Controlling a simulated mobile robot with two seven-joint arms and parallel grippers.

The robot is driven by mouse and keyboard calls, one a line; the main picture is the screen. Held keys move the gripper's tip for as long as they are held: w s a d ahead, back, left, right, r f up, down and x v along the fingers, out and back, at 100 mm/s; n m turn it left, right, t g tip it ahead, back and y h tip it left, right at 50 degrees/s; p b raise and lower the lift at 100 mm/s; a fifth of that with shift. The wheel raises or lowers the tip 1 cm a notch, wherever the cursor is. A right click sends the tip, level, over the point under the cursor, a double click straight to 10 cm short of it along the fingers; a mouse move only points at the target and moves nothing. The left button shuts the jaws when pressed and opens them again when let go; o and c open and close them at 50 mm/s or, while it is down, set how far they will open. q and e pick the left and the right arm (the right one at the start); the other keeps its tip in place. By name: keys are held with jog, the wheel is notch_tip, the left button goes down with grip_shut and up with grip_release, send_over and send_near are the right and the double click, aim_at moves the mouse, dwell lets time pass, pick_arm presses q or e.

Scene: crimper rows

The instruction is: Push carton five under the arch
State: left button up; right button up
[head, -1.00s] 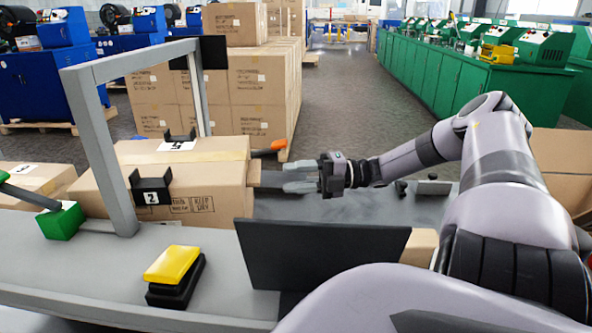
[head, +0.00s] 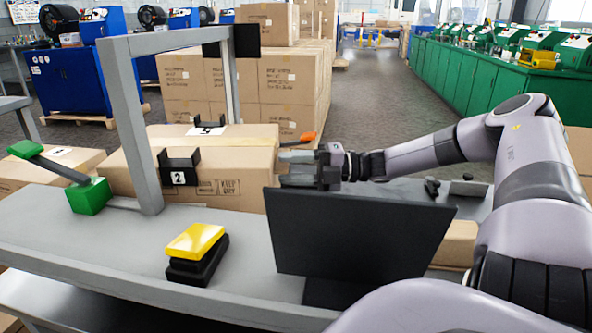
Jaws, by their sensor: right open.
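A brown carton (head: 232,158) lies on the grey bench, partly behind the near post of the grey arch (head: 134,130). A white label (head: 206,131) is on its top, with a number too small to read surely. A black bracket marked 2 (head: 179,172) stands at its near side, with a similar black bracket (head: 209,122) farther back. My right gripper (head: 283,168) is open and empty, its fingers pointing left at the carton's right end. The tips are very close to that end; I cannot tell whether they touch. My left gripper is out of view.
A dark upright panel (head: 360,237) stands before the right gripper. A yellow-topped block (head: 195,243) and a green lever base (head: 90,196) sit on the bench (head: 120,258). Another labelled carton (head: 52,165) is at left. An orange-tipped handle (head: 303,138) shows behind the gripper.

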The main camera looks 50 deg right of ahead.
grip_shut()
dwell(1.4)
